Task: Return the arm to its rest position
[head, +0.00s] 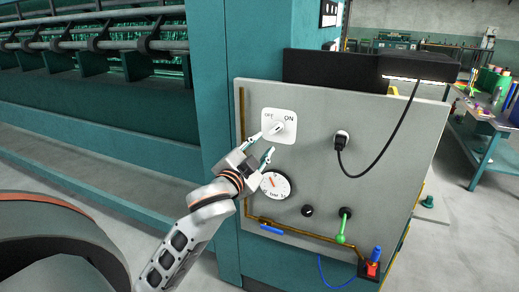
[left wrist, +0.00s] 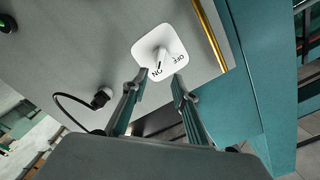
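My left gripper (head: 264,146) is in front of the grey panel (head: 320,105), just below and left of the white OFF/ON switch plate (head: 290,115). Its two fingers are spread apart with nothing between them. In the left wrist view the open fingers (left wrist: 159,78) stand on either side of the line to the white switch knob (left wrist: 159,58), which appears beyond their tips. The knob (head: 277,129) appears turned toward the ON mark. Whether a fingertip touches the plate cannot be told. My right gripper is not in view.
A round dial (head: 275,185) sits just below the gripper. A black plug (head: 341,141) with a hanging cable is to the right. A green-handled lever (head: 342,226) and brown pipe run low on the panel. A teal machine (head: 90,110) stands left; a workbench (head: 485,120) stands right.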

